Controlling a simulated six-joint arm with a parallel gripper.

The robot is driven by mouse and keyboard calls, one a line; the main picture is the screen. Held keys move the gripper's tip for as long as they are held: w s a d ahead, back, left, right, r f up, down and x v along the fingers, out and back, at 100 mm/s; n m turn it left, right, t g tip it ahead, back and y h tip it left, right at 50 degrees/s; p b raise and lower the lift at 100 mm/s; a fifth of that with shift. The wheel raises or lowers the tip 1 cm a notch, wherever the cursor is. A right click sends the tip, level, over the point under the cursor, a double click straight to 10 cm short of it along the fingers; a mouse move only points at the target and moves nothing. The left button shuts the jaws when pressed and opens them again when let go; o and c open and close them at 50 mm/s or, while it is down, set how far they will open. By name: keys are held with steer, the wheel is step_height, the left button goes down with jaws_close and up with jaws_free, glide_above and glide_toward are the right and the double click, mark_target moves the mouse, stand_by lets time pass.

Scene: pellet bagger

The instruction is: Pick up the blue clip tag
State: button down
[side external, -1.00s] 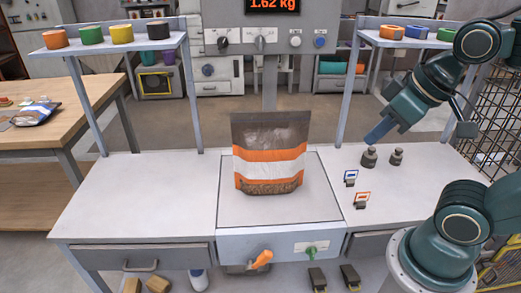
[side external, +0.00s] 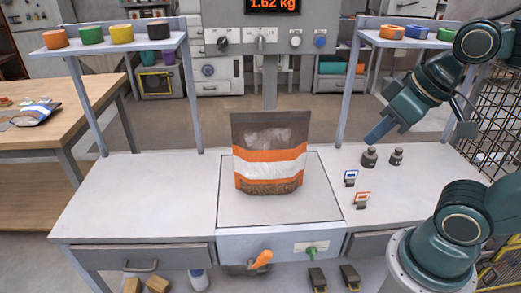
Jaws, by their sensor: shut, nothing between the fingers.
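The blue clip tag (side external: 350,177) stands on the right part of the white bench, a small dark clip with a blue-edged white label. An orange clip tag (side external: 362,198) of the same kind stands just in front of it, slightly right. My gripper (side external: 372,137) is shut and empty. It points down and left, above and behind the blue clip tag and apart from it. The fingertips show close above the larger metal weight in the picture.
Two metal weights, a larger (side external: 369,158) and a smaller one (side external: 396,156), stand behind the tags. A brown, orange and white pellet bag (side external: 270,155) stands upright on the scale plate (side external: 250,212) to the left. The bench's left part (side external: 140,195) is clear.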

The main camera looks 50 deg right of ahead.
stand_by(0.3)
steer(key=c, duration=1.5)
jaws_free()
steer(key=shift+w, duration=0.1)
